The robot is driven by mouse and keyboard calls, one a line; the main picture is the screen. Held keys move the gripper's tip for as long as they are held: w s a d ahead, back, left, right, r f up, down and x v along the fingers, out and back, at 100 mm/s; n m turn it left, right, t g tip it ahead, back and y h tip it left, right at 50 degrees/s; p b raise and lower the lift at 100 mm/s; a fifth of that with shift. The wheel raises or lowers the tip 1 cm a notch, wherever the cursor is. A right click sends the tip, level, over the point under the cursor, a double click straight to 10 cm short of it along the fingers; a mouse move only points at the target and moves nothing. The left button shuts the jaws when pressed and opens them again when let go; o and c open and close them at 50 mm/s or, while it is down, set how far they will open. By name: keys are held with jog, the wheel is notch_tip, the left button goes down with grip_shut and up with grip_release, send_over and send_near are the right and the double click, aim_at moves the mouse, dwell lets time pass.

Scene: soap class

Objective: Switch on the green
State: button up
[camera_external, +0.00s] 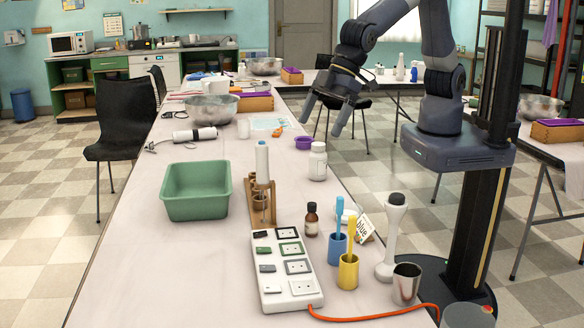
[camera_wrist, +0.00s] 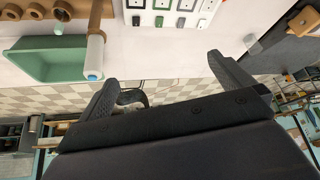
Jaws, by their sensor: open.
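A white power strip (camera_external: 287,272) lies on the near part of the long table, with several rocker switches along its left side and sockets opposite. The second socket from the far end has a green outline, and a green switch (camera_external: 263,250) sits beside it. My gripper (camera_external: 322,119) is open and empty, raised above the far right of the table, well away from the strip. Its two fingers also show spread in the wrist view (camera_wrist: 160,70).
A wooden rack (camera_external: 261,205) with a white cylinder stands behind the strip, with a green tub (camera_external: 196,190) left of it. A brown bottle (camera_external: 311,219), blue cup (camera_external: 337,248), yellow cup (camera_external: 348,270) and metal cup (camera_external: 406,284) stand to the right. The table left of the strip is clear.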

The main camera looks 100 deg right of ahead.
jog(key=shift+s+d+r, duration=0.15)
jog(key=shift+s+r, duration=0.15)
jog(key=shift+r, duration=0.15)
jog(key=shift+c, duration=0.2)
